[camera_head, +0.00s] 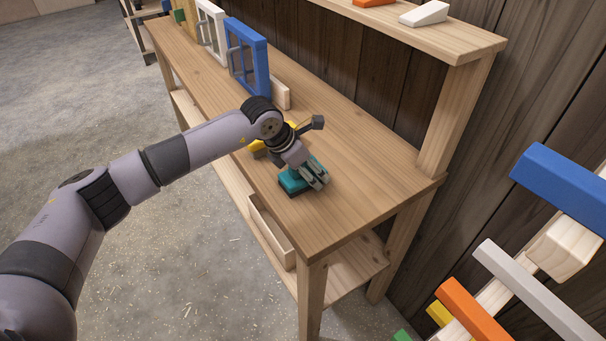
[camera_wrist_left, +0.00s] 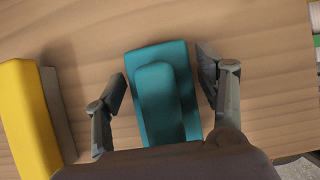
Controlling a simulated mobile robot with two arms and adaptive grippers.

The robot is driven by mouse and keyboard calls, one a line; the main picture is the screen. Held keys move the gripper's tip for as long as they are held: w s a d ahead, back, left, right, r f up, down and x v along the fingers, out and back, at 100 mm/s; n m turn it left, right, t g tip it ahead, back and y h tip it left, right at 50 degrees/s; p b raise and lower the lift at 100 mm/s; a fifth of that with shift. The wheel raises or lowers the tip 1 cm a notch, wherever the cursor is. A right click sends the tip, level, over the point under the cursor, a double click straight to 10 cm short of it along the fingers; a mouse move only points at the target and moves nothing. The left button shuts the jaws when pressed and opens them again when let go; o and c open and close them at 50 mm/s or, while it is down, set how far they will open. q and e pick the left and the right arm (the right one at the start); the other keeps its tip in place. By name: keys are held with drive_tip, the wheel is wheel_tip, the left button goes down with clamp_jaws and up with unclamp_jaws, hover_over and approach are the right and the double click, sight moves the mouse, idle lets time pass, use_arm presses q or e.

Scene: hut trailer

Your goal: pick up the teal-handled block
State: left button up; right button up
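The teal-handled block (camera_head: 293,181) lies on the wooden workbench (camera_head: 380,168) near its front edge. In the left wrist view the block (camera_wrist_left: 162,92) shows as a teal base with a raised teal handle, between my two fingers. My left gripper (camera_head: 316,178) is right at the block and partly covers it in the head view. In the left wrist view my left gripper (camera_wrist_left: 162,88) is open, with a gap between each finger and the block; the gap on the left is small. My right gripper is not in view.
A yellow block (camera_wrist_left: 28,115) lies left of the teal one in the wrist view. Blue-framed (camera_head: 249,58) and white-framed (camera_head: 212,27) panels stand farther back on the bench. A raised shelf (camera_head: 440,38) runs along the wall. Coloured bars (camera_head: 560,185) stick out at the right.

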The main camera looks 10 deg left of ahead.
use_arm(q)
drive_tip(key=c, duration=1.2)
wheel_tip(320, 180, up, 20)
drive_tip(key=b, duration=0.3)
